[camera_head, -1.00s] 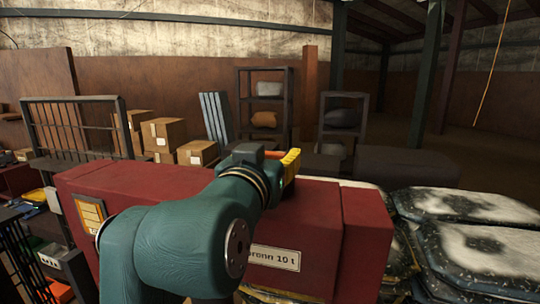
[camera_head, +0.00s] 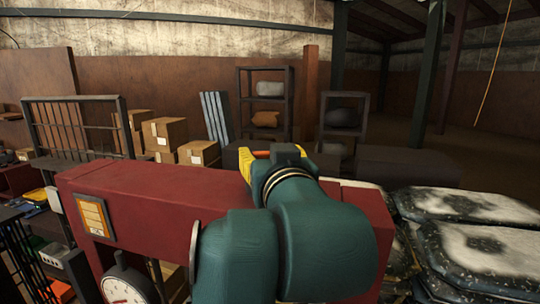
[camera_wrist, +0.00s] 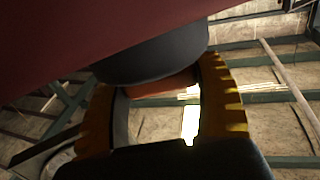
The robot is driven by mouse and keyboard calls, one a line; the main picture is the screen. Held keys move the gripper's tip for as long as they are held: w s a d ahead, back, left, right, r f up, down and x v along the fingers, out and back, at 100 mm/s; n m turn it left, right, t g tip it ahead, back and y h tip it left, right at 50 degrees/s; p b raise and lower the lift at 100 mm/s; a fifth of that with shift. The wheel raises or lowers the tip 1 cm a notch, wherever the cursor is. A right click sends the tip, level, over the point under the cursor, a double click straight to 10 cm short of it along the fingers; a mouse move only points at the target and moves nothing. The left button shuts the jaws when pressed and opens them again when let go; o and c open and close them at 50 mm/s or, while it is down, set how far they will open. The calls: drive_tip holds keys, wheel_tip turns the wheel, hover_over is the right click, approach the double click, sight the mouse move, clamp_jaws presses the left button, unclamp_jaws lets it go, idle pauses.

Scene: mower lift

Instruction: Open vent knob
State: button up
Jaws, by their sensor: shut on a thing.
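Exactly where the pads touch is hard to see. In the head view my gripper (camera_head: 258,156) is at the far upper edge of the red beam (camera_head: 150,195).
Stacked sacks (camera_head: 470,235) stand at right. Cardboard boxes (camera_head: 163,135) and shelving (camera_head: 265,105) are behind. My arm crosses the beam's front.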

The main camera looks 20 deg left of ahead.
drive_tip(key=shift+r+n+g+y, duration=0.15)
drive_tip(key=shift+n+g+y, duration=1)
drive_tip(key=shift+y, duration=0.35)
drive_tip(key=shift+s+n+g, duration=0.1)
drive_tip(key=shift+n+g, duration=0.15)
drive_tip(key=o, duration=1.2)
drive_tip(key=shift+d, duration=0.1)
drive_tip(key=v, duration=1.2)
drive_tip(key=shift+f, duration=0.25)
